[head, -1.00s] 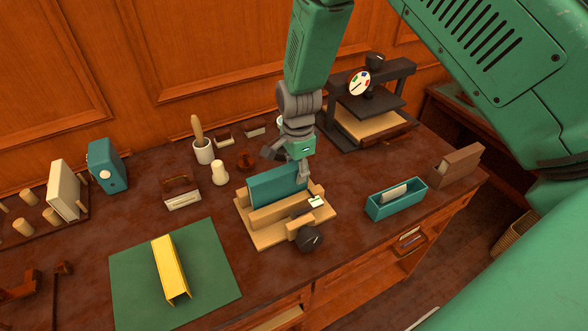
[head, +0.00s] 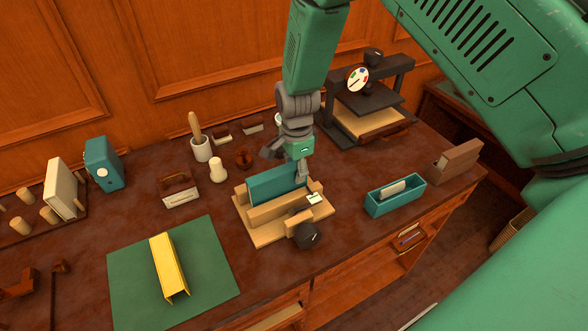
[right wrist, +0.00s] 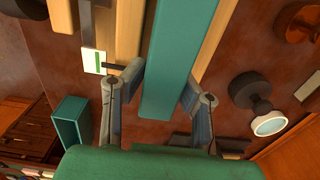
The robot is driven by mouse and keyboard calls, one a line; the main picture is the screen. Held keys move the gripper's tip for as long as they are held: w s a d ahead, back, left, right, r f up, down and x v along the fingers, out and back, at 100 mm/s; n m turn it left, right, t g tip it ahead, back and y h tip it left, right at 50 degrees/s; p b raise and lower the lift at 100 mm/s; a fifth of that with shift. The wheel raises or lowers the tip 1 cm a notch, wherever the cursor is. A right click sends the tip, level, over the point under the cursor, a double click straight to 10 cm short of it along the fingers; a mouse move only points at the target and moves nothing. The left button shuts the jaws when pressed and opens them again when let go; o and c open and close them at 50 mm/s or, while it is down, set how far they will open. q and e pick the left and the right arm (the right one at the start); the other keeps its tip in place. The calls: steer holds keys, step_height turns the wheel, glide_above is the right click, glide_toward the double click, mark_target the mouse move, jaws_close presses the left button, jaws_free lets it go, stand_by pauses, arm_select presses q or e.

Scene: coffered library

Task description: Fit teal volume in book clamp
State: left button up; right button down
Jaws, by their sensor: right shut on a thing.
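The teal volume (head: 276,184) stands upright between the wooden bars of the book clamp (head: 262,233). In the right wrist view the teal volume (right wrist: 171,70) runs between two pale wooden bars. My right gripper (head: 290,165) is over the volume's far right end, shut on it. Its fingers (right wrist: 165,84) lie on either side of the volume in the right wrist view. The clamp has a dark knob (head: 307,235) at its front and a small white-green tag (head: 314,199). The volume's lower edge is hidden by the front bar. My left gripper is not in view.
A green mat (head: 207,262) with a yellow folded cover (head: 169,267) lies at the left front. A teal open box (head: 395,203) stands to the right. A dark press (head: 365,110) stands behind.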

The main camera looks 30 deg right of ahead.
steer(key=shift+a+f, duration=0.1)
steer(key=shift+f, duration=0.15)
steer(key=shift+f, duration=0.25)
stand_by(0.4)
steer(key=c, duration=1.2)
jaws_free()
steer(key=shift+o, duration=0.2)
steer(key=shift+r+p, duration=2.45)
steer(key=shift+r, duration=0.6)
steer(key=shift+f, duration=0.1)
